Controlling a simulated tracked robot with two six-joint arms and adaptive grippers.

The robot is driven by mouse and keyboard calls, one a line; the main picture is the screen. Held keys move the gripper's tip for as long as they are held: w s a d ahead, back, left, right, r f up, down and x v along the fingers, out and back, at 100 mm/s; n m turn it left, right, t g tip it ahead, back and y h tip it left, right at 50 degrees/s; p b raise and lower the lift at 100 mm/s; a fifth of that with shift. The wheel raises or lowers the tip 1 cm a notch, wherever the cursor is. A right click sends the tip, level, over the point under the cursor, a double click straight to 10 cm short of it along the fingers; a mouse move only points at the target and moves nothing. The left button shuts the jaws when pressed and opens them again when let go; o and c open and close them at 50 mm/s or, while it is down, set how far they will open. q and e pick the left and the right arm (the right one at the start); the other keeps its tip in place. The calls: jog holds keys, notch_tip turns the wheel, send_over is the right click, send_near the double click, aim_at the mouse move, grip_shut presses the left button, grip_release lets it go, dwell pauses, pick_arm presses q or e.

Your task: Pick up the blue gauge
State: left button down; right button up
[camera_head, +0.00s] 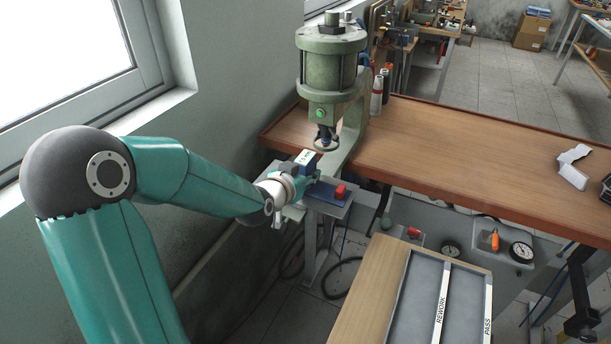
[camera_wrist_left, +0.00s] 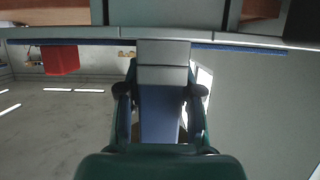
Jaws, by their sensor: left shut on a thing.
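The blue gauge (camera_head: 306,160), a small block with a pale top, is at my left gripper by the green press, just left of and below its ram. In the left wrist view the gauge (camera_wrist_left: 160,112) is blue with a grey end and stands between the two fingers. My left gripper (camera_head: 310,174) is shut on it; in the left wrist view the gripper (camera_wrist_left: 160,100) has a finger on each side of the gauge. The grey end of the gauge meets a grey edge in that view; I cannot tell if they touch. My right gripper is not in view.
The green press (camera_head: 331,75) stands close above the gripper. A red block (camera_head: 341,191) is on the small blue-topped stand (camera_head: 327,197). The wooden bench (camera_head: 470,155) is mostly bare. A tray marked REWORK and PASS (camera_head: 420,300) is in front.

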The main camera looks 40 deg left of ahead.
pick_arm(q)
jog(key=shift+r, duration=0.25)
